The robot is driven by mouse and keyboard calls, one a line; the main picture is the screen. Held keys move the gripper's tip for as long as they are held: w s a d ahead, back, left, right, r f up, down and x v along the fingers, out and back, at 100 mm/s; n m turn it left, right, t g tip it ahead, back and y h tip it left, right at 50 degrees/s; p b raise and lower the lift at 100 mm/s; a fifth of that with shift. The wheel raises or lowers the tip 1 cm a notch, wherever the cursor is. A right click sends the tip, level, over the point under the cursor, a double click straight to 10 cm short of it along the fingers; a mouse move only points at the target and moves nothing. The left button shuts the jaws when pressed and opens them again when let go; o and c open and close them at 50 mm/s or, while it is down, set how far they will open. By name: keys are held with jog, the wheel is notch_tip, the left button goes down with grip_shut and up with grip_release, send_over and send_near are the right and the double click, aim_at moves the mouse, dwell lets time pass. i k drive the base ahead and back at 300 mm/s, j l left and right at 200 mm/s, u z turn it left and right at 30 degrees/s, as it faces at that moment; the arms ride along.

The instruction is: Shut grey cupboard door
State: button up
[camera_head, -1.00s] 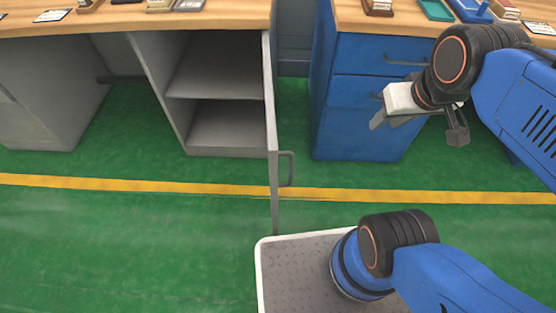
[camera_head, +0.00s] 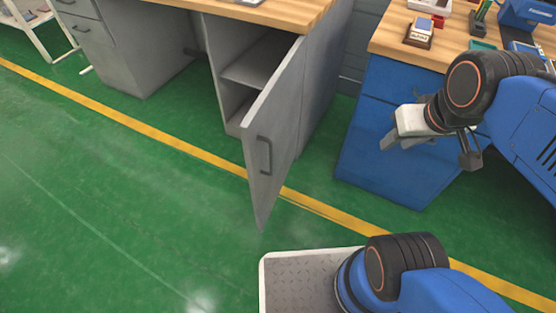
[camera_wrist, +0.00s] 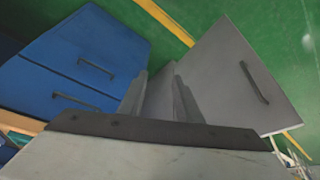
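The grey cupboard (camera_head: 222,70) stands under a wooden worktop, with an open shelf space visible inside. Its grey door (camera_head: 285,120) stands open, swung out toward me, its outer face showing a dark bar handle (camera_head: 264,155). My gripper (camera_head: 430,150) is open and empty, to the right of the door and in front of the blue cabinet, apart from the door in the head view. In the wrist view the door (camera_wrist: 222,70) and handle (camera_wrist: 252,83) lie beyond and to the right of my open fingers (camera_wrist: 160,95).
A blue drawer cabinet (camera_head: 385,120) with a wooden top (camera_head: 385,35) stands to the right, small items on it. Another grey drawer unit (camera_head: 130,55) and a white rack (camera_head: 40,30) are at the left. Green floor (camera_head: 110,190) with a yellow line is clear at left.

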aim_at(269, 131)
jog(key=i+u, duration=0.45)
jog(key=k+l, duration=0.2)
jog(key=l, duration=0.2)
jog(key=k+l+z, duration=0.1)
jog(key=l, duration=0.3)
jog(key=k+l, duration=0.3)
jog(key=l, duration=0.1)
